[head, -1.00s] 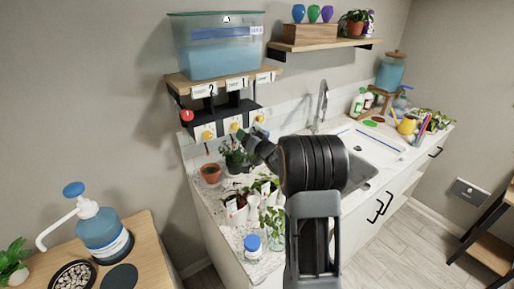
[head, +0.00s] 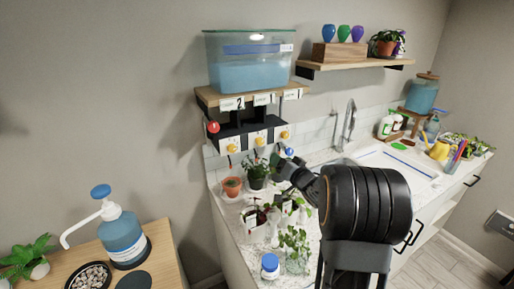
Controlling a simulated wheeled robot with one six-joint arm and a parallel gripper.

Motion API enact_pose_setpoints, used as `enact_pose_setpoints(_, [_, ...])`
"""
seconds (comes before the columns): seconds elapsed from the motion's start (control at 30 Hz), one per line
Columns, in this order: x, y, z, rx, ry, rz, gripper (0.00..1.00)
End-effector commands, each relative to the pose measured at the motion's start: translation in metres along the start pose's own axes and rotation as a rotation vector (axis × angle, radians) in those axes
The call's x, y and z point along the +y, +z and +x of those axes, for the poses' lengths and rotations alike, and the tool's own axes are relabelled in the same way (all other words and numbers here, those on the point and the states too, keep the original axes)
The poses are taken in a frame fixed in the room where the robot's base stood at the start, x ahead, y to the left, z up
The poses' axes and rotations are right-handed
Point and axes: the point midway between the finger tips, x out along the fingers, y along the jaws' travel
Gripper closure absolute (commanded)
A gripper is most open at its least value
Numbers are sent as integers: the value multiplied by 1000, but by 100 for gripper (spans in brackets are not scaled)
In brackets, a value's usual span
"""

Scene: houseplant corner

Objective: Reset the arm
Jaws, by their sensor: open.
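My arm (head: 365,203) stretches from the lower right of the head view toward the counter. My gripper (head: 281,164) is small and dark at its far end, by the potted plants below the tap rack. It is open, and I see nothing held in it. Its fingertips are hard to make out against the dark leaves. The thick black arm link hides part of the counter and sink behind it.
A water tank (head: 248,75) sits on the shelf above. A pump bottle (head: 121,238) stands on the wooden table at left.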

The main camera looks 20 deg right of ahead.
Motion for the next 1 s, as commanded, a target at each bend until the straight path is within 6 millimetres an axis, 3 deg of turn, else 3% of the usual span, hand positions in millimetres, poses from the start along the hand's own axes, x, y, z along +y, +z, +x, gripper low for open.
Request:
enact_pose_setpoints(0.27, [-8, -2, 0, -14, 65, -49, 39])
enact_pose_setpoints(0.47, [-35, 0, -21, -127, 319, -206, 39])
enact_pose_setpoints(0.7, [-80, 42, -97, -489, 558, -329, 39])
enact_pose_setpoints(1.0, [-134, 104, -197, -964, 519, -383, 39])
